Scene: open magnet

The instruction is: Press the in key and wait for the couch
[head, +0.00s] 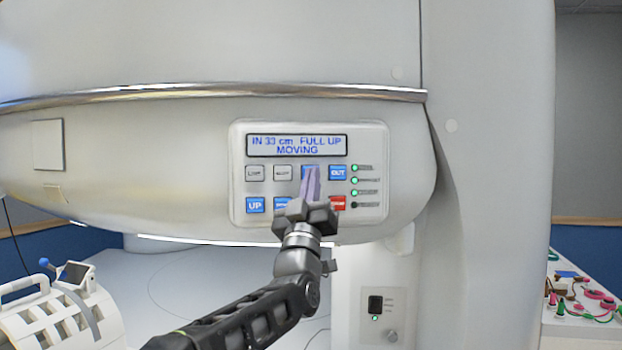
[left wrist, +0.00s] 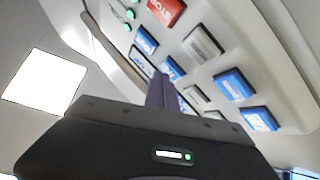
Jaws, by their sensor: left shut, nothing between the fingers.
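The control panel (head: 237,150) is on the pale front of the magnet. Its display (head: 297,146) reads "IN 33 cm FULL UP MOVING". My left gripper (head: 311,174) is shut and empty, its fingertips over the blue key (head: 309,166) left of the OUT key (head: 337,172). In the left wrist view the shut fingers (left wrist: 163,92) reach up to the keys. My right gripper is not in view.
The UP key (head: 255,205) and a red key (head: 338,203) are close by, with green lights (head: 354,180) at right. A lower box (head: 376,304) with a knob is below. A white cart (head: 585,295) with coloured coils stands at right.

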